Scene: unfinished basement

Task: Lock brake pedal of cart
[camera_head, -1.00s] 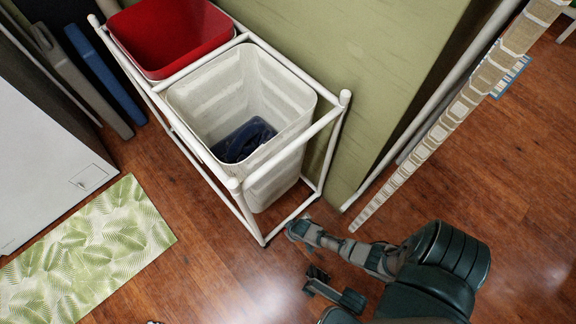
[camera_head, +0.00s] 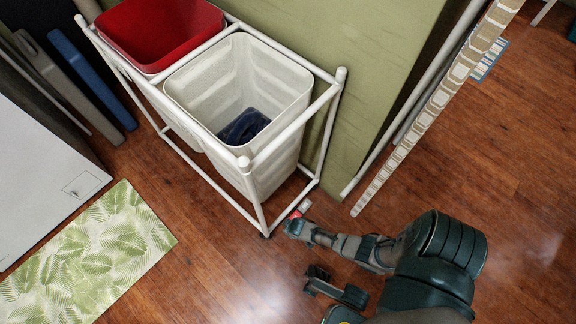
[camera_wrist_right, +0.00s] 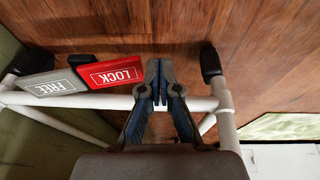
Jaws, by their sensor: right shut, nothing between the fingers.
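The cart (camera_head: 262,212) is a white tubular frame holding a red bin (camera_head: 165,32) and a white bin (camera_head: 285,80). In the right wrist view, a red pedal marked LOCK (camera_wrist_right: 116,74) and a grey pedal marked FREE (camera_wrist_right: 47,84) sit side by side along the cart's lower white bar (camera_wrist_right: 85,101). The red pedal also shows small in the head view (camera_head: 302,208). My right gripper (camera_head: 290,226) is low by the cart's near lower corner. Its fingers (camera_wrist_right: 161,84) are shut and empty, just right of the LOCK pedal in the wrist view. My left gripper is out of view.
Dark cloth (camera_head: 244,126) lies in the white bin. A green wall panel (camera_head: 350,60) stands close behind the cart. A leaf-pattern mat (camera_head: 90,255) lies on the floor at left, near a white cabinet (camera_head: 40,180). The wooden floor at right is mostly clear.

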